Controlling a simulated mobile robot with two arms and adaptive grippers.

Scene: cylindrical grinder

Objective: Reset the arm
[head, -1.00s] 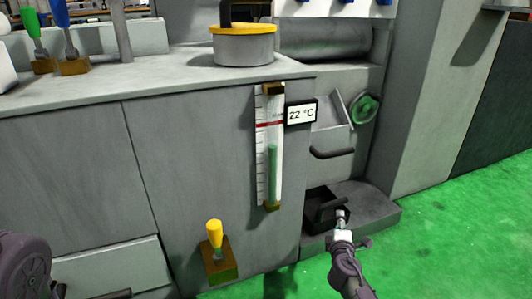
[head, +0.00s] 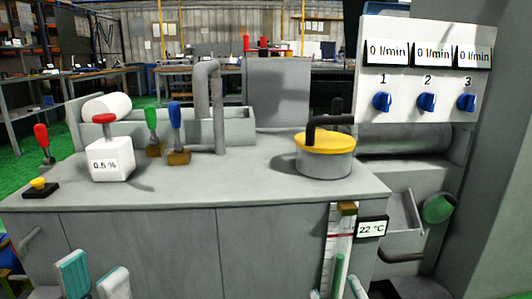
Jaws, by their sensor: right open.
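My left gripper (head: 94,279) shows at the bottom left, in front of the grey cabinet front. Its two teal-and-grey fingertips are apart with nothing visible between them. My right gripper (head: 336,292) shows only by its fingertips at the bottom edge, in front of the lower part of the level gauge (head: 338,246). Its tips are apart, one on each side of the gauge's green column. Both arms are out of view below the picture.
The grey machine top (head: 240,190) carries a yellow-lidded pot (head: 325,160), a white box (head: 111,165) reading 0.5 %, and green (head: 151,124) and blue (head: 175,115) levers. A panel with blue knobs (head: 427,102) stands at right. A green handwheel (head: 438,208) sits below it.

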